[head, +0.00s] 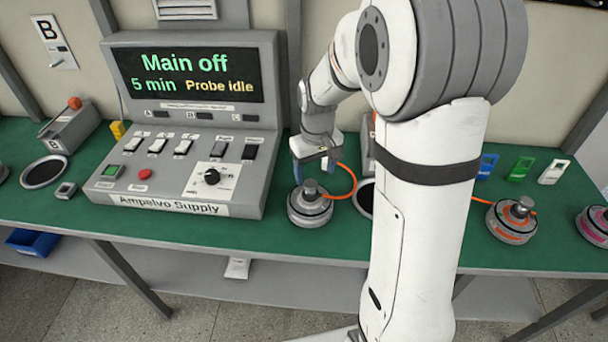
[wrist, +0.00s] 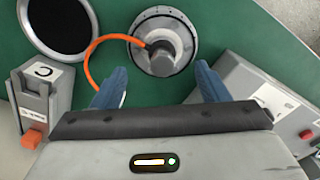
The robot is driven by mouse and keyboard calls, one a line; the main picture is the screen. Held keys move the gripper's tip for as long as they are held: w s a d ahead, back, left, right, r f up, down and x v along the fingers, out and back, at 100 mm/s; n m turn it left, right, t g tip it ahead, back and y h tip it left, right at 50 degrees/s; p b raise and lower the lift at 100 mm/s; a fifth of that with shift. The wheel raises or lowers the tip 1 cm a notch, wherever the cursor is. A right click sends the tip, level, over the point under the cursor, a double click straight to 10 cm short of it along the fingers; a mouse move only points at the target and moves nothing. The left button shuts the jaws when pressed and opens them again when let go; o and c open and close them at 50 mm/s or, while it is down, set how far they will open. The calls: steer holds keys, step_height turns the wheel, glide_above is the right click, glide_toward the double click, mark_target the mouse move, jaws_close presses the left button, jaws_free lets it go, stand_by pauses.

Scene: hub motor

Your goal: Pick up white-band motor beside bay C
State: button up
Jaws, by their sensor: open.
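The motor beside bay C (head: 309,207) is a round grey disc with a pale rim and a dark shaft on top, standing on the green bench right of the supply console. In the wrist view the same motor (wrist: 180,68) is at top centre, with an orange cable curving from its shaft. My gripper (head: 316,168) is open and empty, above and behind the motor. In the wrist view the blue fingertips (wrist: 160,85) are spread apart, short of the motor. The bay C block (wrist: 42,100) is at left; in the head view my arm hides most of it.
A dark round pad (wrist: 68,25) lies beside the motor. The supply console (head: 190,135) stands close on the motor's left in the head view. An orange-banded motor (head: 512,222) and a pink-banded motor (head: 594,226) are farther right. Bench (head: 320,245) in front of the motor is clear.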

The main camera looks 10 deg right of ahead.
mark_target(311, 184)
steer(key=shift+w+f, duration=0.85)
steer(key=shift+w, duration=0.2)
steer(key=shift+w+f, duration=0.1)
steer(key=shift+f, duration=0.3)
steer(key=f, duration=0.2)
steer(key=f+p, duration=0.1)
steer(key=f, duration=0.3)
steer(key=shift+s+a+f, duration=0.15)
steer(key=shift+s+a, duration=0.2)
steer(key=shift+f, duration=0.55)
steer(key=shift+c, duration=0.5)
jaws_close()
steer(key=shift+w+r, duration=0.1)
